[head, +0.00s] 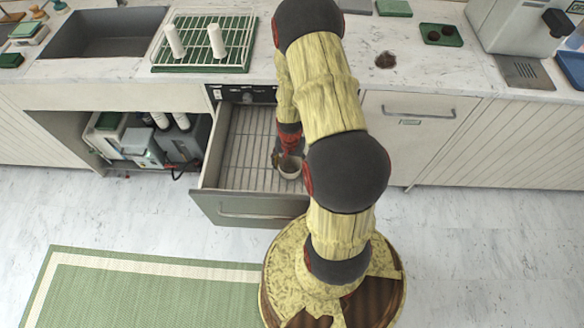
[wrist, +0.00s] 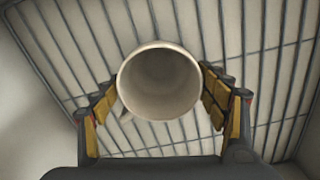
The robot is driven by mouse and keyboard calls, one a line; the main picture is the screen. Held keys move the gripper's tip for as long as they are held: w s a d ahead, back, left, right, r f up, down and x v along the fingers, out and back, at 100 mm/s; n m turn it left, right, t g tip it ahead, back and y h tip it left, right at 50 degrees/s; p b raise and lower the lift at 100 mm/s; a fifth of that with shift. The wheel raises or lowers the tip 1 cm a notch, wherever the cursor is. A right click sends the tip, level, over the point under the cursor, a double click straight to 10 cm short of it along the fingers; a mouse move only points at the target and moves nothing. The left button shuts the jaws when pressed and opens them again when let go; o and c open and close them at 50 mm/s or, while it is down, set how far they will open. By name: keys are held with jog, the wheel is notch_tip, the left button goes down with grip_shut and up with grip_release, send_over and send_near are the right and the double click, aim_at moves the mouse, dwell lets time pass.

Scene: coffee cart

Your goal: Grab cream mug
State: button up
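The cream mug (head: 290,168) is in the open drawer (head: 246,150), near its right front part. In the wrist view the mug (wrist: 160,85) shows its round open mouth, with a handle at the lower left. My gripper (wrist: 160,98) is spread around the mug, with one yellow-padded finger on each side. The pads are very close to the mug walls; firm contact is not clear. In the head view my arm hides part of the drawer and most of the gripper.
An open cabinet (head: 150,140) with boxes lies left of the drawer. A green rug (head: 140,290) covers the floor at front left.

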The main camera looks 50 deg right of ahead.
jog(key=c, duration=1)
jog(key=shift+c, duration=0.4)
